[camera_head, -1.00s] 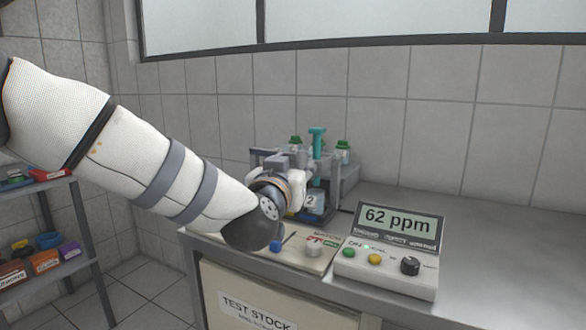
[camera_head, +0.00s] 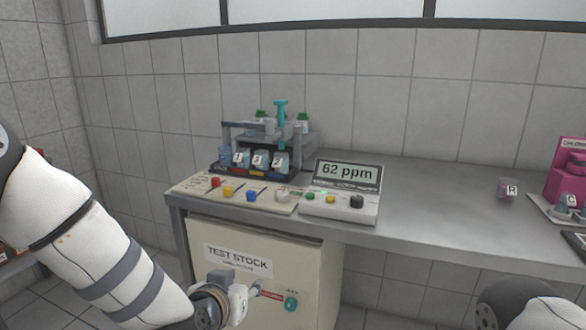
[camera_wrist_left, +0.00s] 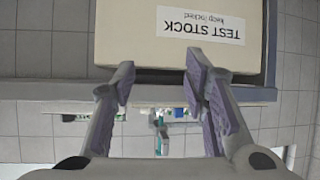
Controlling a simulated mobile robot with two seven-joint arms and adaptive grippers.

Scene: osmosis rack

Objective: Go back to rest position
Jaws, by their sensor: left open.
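My left arm comes in from the left in the head view, low in front of the cabinet below the bench. My left gripper (camera_head: 252,290) is in front of the TEST STOCK cabinet (camera_head: 318,255), apart from the bench top. In the left wrist view the gripper (camera_wrist_left: 158,78) has its two fingers spread with nothing between them. The cabinet and its TEST STOCK label (camera_wrist_left: 200,25) show upside down there. Part of my right arm shows at the lower right of the head view; its gripper is out of view.
The bench (camera_head: 430,205) carries a rack with numbered cups (camera_head: 260,160), a button panel (camera_head: 235,193) and a meter reading 62 ppm (camera_head: 345,180). A cup marked R (camera_head: 508,192) and a pink device (camera_head: 570,175) stand on the right. Bare bench lies between.

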